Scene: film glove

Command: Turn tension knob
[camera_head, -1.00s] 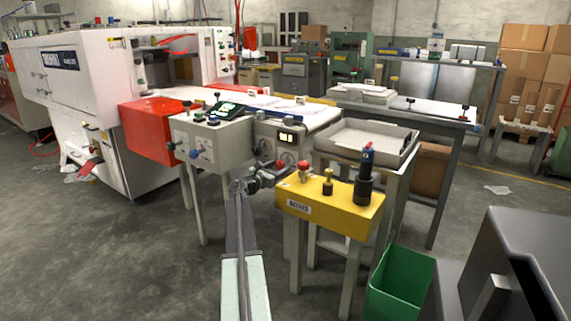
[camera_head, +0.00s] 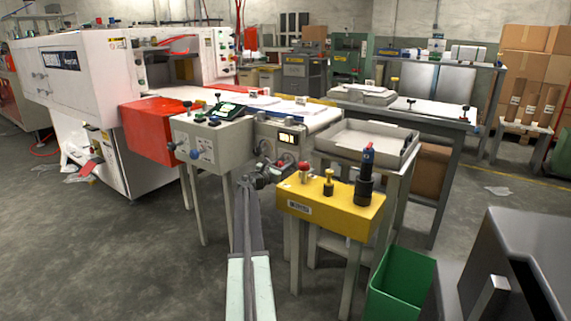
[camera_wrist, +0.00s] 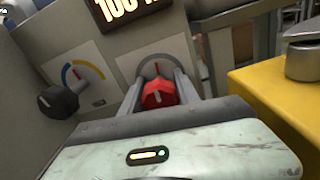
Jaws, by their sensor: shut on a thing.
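A black knob (camera_wrist: 62,100) on a dial with a coloured arc is to the left in the wrist view. I cannot read which dial is labelled tension.
A yellow box (camera_head: 325,211) with a red button and a dark upright tool stands close on the right. A grey tray (camera_head: 350,150) is behind it. A green bin (camera_head: 400,285) is at the lower right. Open floor lies to the left.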

